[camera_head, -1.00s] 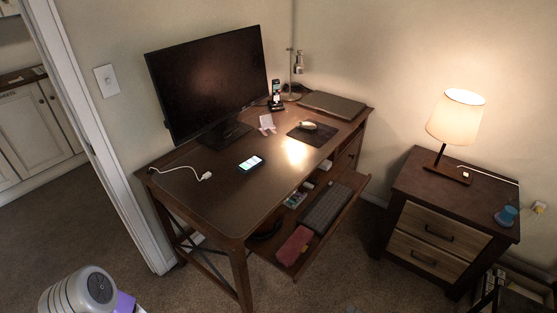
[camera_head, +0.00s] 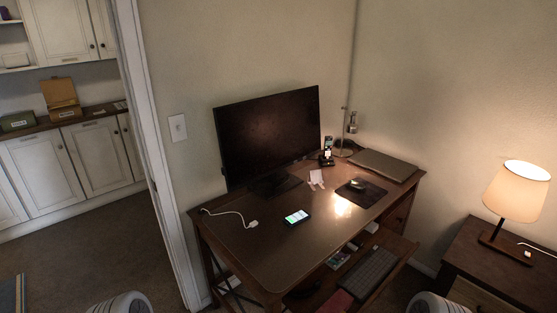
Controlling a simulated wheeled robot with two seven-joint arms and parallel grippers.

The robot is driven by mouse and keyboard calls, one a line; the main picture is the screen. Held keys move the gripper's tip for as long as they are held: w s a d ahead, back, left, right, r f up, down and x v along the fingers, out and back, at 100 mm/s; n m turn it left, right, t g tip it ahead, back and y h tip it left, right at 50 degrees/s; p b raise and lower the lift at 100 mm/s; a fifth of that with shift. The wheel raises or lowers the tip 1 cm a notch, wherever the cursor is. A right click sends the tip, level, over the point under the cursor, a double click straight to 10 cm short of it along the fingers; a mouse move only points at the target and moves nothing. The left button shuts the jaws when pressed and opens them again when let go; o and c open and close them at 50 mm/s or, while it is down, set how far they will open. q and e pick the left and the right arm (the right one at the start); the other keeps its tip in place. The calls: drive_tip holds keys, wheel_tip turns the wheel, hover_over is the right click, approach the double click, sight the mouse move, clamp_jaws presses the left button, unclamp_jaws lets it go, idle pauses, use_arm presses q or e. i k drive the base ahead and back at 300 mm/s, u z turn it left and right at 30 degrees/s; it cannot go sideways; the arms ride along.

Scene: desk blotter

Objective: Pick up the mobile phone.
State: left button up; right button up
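The mobile phone (camera_head: 297,217) lies flat on the brown wooden desk (camera_head: 262,255), near its middle. Its screen is lit, with white and green showing. It lies to the right of the end of a white cable (camera_head: 229,214) and appears apart from it. Both grippers are out of view. Only white rounded parts of my own arms show at the bottom edge, one left and one right, well away from the phone.
A large monitor (camera_head: 268,135) stands behind the phone. A cordless handset in its cradle (camera_head: 327,152), a mouse on a dark mat (camera_head: 370,194) and a closed laptop (camera_head: 384,165) are further right. A pulled-out tray holds a keyboard (camera_head: 366,273). The front-left desktop is clear.

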sight(294, 220)
drive_tip(key=u, duration=2)
drive_tip(key=i, duration=1.55)
drive_tip(key=z, duration=4.35)
drive_tip(key=i, duration=0.25)
drive_tip(key=u, duration=0.05)
